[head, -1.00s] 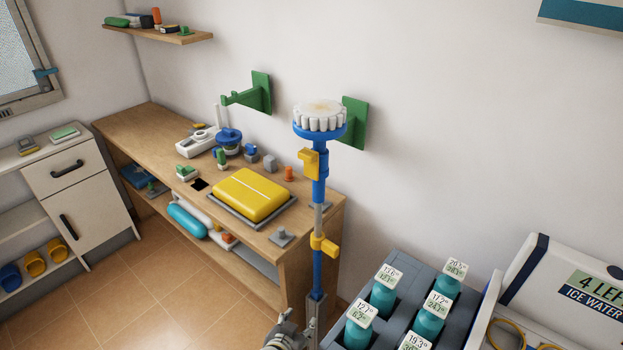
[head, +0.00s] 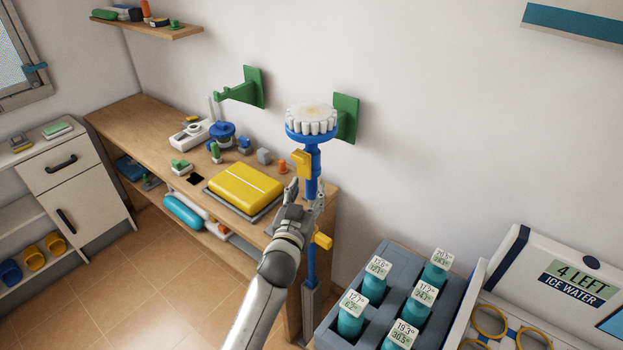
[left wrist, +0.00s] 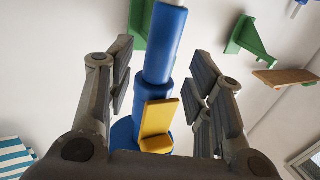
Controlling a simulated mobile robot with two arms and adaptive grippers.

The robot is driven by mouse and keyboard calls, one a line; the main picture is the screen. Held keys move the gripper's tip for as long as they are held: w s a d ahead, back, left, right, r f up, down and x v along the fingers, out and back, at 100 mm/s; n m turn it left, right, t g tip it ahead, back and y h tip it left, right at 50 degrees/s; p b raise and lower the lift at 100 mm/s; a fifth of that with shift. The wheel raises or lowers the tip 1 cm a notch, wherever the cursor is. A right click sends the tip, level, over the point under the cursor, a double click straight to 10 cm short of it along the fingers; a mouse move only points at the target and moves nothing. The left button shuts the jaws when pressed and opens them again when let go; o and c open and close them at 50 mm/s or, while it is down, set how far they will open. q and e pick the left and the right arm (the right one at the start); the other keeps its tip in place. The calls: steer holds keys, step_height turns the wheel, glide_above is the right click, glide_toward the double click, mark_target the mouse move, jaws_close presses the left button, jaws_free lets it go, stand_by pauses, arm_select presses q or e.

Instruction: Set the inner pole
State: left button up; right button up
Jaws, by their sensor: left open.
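One yellow lever (head: 301,163) sits below the disc, another (head: 323,240) lower down. My left gripper (head: 307,192) is open at the pole's height between the two levers, hiding the section there. In the left wrist view the blue pole (left wrist: 157,55) passes between my spread fingers (left wrist: 163,75), with a gap visible on each side; the yellow lever (left wrist: 158,125) is nearby.
A wooden bench (head: 135,120) with a yellow case (head: 245,187) stands behind and left. Green wall brackets (head: 346,118) are behind the pole. A grey crate (head: 402,257) of teal bottles and a white cooler (head: 560,250) stand right. Tiled floor (head: 120,300) is clear at left.

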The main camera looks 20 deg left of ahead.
mark_target(310, 186)
arm_select(q)
steer(key=shift+w+a, duration=0.1)
steer(key=shift+w, duration=2.2)
jaws_close()
